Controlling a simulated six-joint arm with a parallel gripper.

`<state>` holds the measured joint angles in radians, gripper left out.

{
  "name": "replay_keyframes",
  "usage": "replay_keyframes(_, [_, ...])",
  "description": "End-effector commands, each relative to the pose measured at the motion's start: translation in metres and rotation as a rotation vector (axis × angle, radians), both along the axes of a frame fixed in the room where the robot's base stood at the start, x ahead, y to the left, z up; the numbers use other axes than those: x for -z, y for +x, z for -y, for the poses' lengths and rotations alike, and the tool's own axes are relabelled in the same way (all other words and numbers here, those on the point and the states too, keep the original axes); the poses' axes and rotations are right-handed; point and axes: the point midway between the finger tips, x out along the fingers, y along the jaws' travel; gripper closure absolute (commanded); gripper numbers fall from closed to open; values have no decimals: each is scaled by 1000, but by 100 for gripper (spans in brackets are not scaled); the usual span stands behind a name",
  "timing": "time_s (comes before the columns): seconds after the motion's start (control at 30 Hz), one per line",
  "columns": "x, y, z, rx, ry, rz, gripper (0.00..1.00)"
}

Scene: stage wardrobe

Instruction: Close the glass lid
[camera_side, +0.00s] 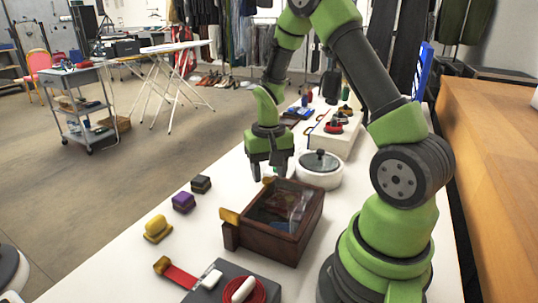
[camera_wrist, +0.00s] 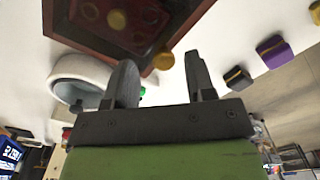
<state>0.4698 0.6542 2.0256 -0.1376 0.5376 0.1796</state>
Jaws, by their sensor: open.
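A dark wooden box (camera_side: 272,246) stands on the white table, left of my arm's base. Its glass lid (camera_side: 283,205) spans the top in a dark frame; I cannot tell whether it is fully shut. A gold knob (camera_side: 229,216) sits at the box's left side, above a small protruding wooden part. My gripper (camera_side: 268,173) is open and empty, pointing down just behind the box. In the wrist view my gripper (camera_wrist: 163,80) shows both fingers apart, with a gold knob (camera_wrist: 163,60) at the box's edge beyond them. Red and gold contents show dimly through the glass (camera_wrist: 120,22).
Yellow (camera_side: 157,229), purple (camera_side: 183,203) and dark (camera_side: 201,184) small blocks lie to the left. A grey case with a red coil (camera_side: 240,290) is in front. A white tray (camera_side: 335,143) stands farther back.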

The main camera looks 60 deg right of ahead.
Motion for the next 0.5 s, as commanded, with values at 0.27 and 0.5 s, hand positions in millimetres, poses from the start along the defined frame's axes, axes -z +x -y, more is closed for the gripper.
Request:
replay_keyframes(0.27, [-57, 1, 1, 1, -4, 6, 50])
replay_keyframes(0.5, [-84, 0, 1, 1, -1, 0, 50])
